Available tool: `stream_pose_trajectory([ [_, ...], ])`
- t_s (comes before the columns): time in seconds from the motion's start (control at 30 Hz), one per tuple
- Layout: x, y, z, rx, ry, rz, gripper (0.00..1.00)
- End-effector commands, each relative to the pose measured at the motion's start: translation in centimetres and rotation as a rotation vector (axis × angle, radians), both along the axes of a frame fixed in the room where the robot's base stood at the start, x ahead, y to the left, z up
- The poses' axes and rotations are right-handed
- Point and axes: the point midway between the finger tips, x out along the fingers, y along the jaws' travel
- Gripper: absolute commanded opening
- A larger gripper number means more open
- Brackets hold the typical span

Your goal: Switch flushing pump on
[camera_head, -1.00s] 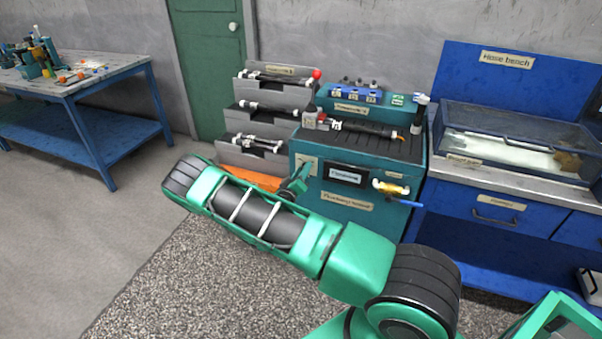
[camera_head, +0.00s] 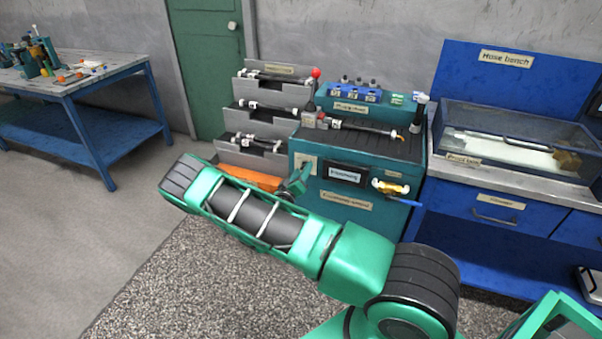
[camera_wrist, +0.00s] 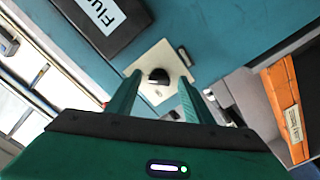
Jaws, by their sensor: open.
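The teal flushing stand (camera_head: 345,196) stands against the wall in the head view. On its front left is a cream plate (camera_head: 305,160), partly hidden by my gripper (camera_head: 298,182). In the wrist view the plate (camera_wrist: 170,68) carries a dark round knob with a pale part (camera_wrist: 158,79), which looks like the pump switch. My gripper (camera_wrist: 159,80) is open, with one finger on each side of the knob. I cannot tell whether the fingers touch it. A black display (camera_head: 345,174) sits right of the plate; its lettering is cut off in the wrist view (camera_wrist: 100,20).
A brass valve with a blue handle (camera_head: 392,188) is on the stand's front right. A grey stepped rack (camera_head: 262,122) with hoses and an orange box (camera_head: 248,178) are to the left. A blue hose bench (camera_head: 490,200) stands to the right.

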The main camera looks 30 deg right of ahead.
Motion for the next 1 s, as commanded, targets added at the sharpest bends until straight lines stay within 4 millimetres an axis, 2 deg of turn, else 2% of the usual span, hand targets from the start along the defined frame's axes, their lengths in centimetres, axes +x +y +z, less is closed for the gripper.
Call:
stream_pose_trajectory([
  [0.3, -3.5, 4.7, -0.1, 0.000, 0.004, 0.004, 0.47],
  [0.5, -5.3, 6.9, -0.2, 0.001, 0.005, 0.002, 0.47],
  [0.7, -6.0, 7.8, -0.1, 0.001, 0.002, 0.001, 0.47],
  [1.0, -6.1, 7.8, -0.1, 0.001, 0.002, 0.001, 0.47],
])
